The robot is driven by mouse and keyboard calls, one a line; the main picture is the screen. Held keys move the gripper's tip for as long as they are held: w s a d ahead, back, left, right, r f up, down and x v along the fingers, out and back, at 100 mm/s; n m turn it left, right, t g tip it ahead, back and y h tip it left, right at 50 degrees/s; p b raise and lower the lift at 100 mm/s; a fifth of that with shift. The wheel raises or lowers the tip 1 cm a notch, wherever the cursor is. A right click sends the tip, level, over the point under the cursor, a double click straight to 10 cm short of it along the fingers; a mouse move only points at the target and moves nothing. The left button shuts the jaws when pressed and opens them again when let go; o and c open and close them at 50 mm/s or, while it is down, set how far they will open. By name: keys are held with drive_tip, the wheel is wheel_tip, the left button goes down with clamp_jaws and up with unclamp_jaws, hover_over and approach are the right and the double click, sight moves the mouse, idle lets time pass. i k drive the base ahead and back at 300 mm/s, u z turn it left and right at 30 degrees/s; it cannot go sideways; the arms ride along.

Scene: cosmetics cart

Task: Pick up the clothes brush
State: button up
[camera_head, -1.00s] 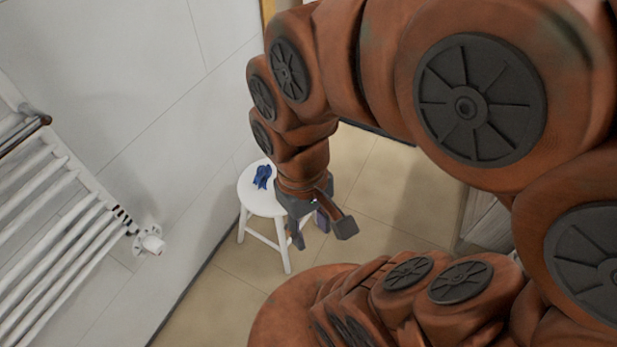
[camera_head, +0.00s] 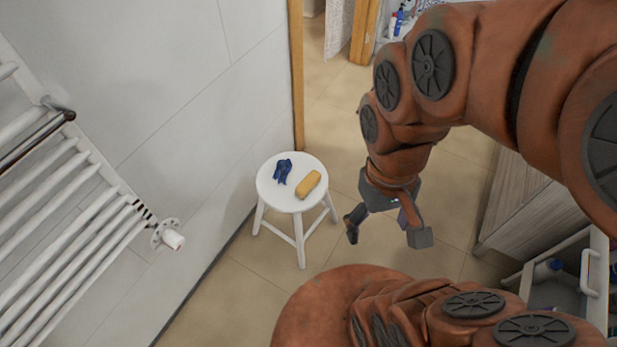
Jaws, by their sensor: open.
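A tan, rounded oblong thing (camera_head: 308,184), which appears to be the clothes brush, lies on the right part of the white stool's seat. I see no bristles at this size. The round white stool (camera_head: 284,205) stands upright on the floor by the wall. My gripper (camera_head: 385,231) hangs to the right of the stool, pointing down, with its fingers spread and nothing between them. It is clear of the brush and the stool in the picture.
A crumpled blue thing (camera_head: 282,171) lies left of the brush on the seat. A white radiator (camera_head: 75,215) is on the left wall. A cart (camera_head: 589,285) with bottles stands at lower right, near a wooden cabinet (camera_head: 530,200). Tiled floor is free around the stool.

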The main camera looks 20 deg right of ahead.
sight(310, 183)
drive_tip(key=z, duration=0.45)
drive_tip(key=k, duration=0.4)
drive_tip(key=u, duration=1.45)
drive_tip(key=i, duration=0.5)
drive_tip(key=z, duration=0.05)
